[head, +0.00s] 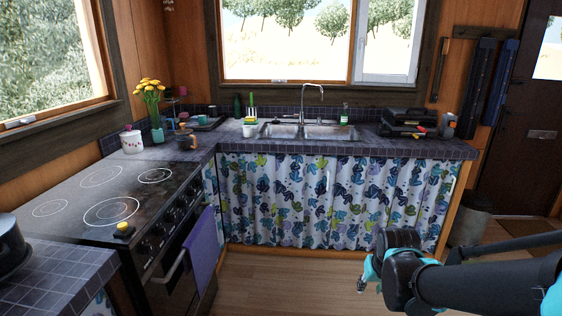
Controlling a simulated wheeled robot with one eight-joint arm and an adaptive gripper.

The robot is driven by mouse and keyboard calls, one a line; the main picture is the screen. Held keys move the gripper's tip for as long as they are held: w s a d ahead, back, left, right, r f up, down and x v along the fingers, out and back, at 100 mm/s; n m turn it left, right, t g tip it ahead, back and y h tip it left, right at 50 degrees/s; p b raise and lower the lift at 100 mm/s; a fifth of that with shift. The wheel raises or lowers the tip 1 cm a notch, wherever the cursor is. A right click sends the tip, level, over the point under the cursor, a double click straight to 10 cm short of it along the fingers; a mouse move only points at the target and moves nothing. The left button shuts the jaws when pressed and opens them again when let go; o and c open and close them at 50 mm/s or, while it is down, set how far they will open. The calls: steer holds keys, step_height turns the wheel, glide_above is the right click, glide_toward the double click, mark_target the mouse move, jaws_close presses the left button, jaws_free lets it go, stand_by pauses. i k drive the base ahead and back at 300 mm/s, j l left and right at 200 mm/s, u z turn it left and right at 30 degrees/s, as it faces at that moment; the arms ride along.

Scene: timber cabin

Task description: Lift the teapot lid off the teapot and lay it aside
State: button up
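A small dark pot with a brownish top (186,139) stands on the tiled counter corner, right of the flower vase. It looks like the teapot, but it is too small to make out its lid clearly. My gripper (363,284) is at the lower right, over the floor in front of the curtained cabinet. It is far from the pot and touches nothing that I can see. Its fingers are small and partly hidden by my arm, so I cannot tell whether they are open.
A white lidded canister (132,142) and a vase of yellow flowers (157,132) stand near the pot. The stove (125,198) is at the left, the sink (300,131) under the window. Black cases (405,124) sit on the right counter. The wooden floor (270,285) is clear.

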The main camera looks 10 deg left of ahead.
mark_target(183, 131)
steer(key=i+u, duration=0.15)
steer(key=i, duration=0.35)
steer(key=i+l+u, duration=0.2)
steer(key=i, duration=0.3)
steer(key=i+l+u, duration=0.15)
steer(key=i, duration=0.35)
